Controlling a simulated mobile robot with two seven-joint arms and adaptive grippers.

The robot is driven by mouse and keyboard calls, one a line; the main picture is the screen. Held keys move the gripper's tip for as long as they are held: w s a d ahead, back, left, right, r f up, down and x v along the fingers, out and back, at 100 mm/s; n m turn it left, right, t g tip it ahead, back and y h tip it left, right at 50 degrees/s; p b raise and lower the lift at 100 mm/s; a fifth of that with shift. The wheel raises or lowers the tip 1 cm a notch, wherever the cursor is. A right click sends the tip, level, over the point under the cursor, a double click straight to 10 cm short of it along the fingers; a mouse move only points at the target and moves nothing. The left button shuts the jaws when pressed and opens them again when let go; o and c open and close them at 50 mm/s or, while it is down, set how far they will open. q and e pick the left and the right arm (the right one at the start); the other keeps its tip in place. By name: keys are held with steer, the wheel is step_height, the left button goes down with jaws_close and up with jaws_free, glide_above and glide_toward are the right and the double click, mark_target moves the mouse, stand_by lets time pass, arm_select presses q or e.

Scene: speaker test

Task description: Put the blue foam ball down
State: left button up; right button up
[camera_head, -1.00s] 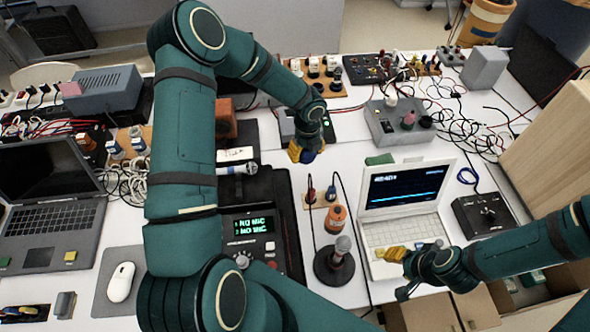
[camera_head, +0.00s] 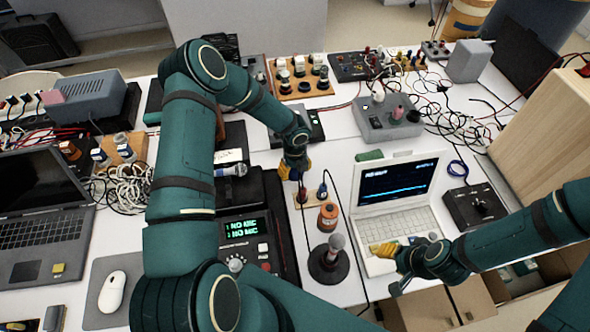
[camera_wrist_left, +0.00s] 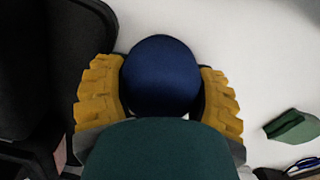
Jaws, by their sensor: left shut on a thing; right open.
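The blue foam ball (camera_wrist_left: 162,75) sits between the yellow fingers of my left gripper (camera_wrist_left: 160,92) in the left wrist view, which is shut on it. White tabletop shows beyond the ball; whether the ball touches the table I cannot tell. In the head view my left gripper (camera_head: 294,172) points down just behind the small wooden jack stand (camera_head: 302,201), right of the black case, and the ball is mostly hidden by it. My right gripper (camera_head: 392,268) is open and empty at the front edge of the white laptop (camera_head: 427,218).
A green block (camera_head: 368,155) lies right of my left gripper, behind the laptop. An orange-topped bottle (camera_head: 328,217) and a microphone on a black base (camera_head: 328,265) stand in front. A grey box with knobs (camera_head: 388,117) stands behind. Bare white table (camera_head: 335,160) lies between.

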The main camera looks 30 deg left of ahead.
arm_select(q)
steer(key=shift+f, duration=0.15)
arm_select(e)
steer(key=shift+f, duration=0.15)
arm_select(q)
steer(key=o, duration=0.9)
